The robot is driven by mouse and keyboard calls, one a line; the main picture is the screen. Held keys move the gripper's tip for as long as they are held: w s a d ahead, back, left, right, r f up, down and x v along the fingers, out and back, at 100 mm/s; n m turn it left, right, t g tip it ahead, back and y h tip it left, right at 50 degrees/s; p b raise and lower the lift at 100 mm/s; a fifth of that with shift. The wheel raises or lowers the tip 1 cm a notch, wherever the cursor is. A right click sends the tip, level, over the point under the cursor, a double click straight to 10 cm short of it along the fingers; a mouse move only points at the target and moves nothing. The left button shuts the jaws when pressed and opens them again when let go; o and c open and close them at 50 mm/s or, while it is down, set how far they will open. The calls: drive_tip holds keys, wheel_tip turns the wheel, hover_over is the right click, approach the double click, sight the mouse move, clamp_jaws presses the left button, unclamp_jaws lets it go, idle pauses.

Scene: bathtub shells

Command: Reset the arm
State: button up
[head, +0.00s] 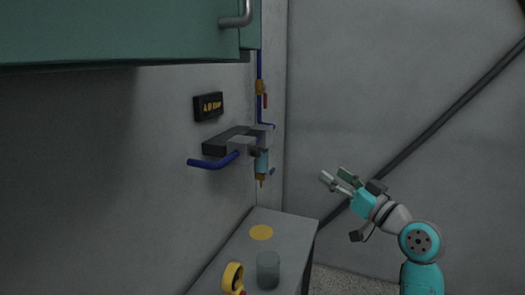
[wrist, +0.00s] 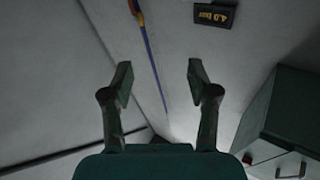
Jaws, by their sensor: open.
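My gripper (head: 335,180) is on the right in the head view, at the end of my turquoise and grey arm. It is raised in free air, right of the wall fixture and above the level of the grey bench. In the wrist view my gripper (wrist: 158,80) shows two dark fingers spread wide apart. Nothing is between them. It is open and empty, and touches nothing that I can see.
A grey bench (head: 290,222) carries a grey cup (head: 268,270), a yellow ring-shaped item (head: 232,277) and a yellow disc (head: 261,232). A wall fixture (head: 228,141) with a blue handle juts out below a black sign (head: 209,106). A green cabinet (head: 120,30) overhangs at upper left.

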drive_tip(key=s+f+m+h, duration=0.3)
drive_tip(key=s+f, duration=0.1)
drive_tip(key=f, duration=0.7)
drive_tip(key=s+f+m+h, duration=0.2)
drive_tip(key=s+f, duration=0.2)
drive_tip(key=f, duration=0.6)
drive_tip(key=s+d+f+m+h, duration=0.15)
drive_tip(key=s+f+h, duration=0.25)
drive_tip(key=s+f, duration=1)
drive_tip(key=s+f+g+h, duration=0.1)
drive_tip(key=s+f, duration=0.1)
drive_tip(key=s, duration=1.1)
drive_tip(key=s+f+g+h, duration=0.1)
drive_tip(key=s+f, duration=0.1)
drive_tip(key=s, duration=1.2)
drive_tip(key=s+a+r+n, duration=0.1)
drive_tip(key=s+r, duration=0.3)
drive_tip(key=s, duration=0.4)
drive_tip(key=shift+s, duration=0.35)
drive_tip(key=shift+n, duration=0.25)
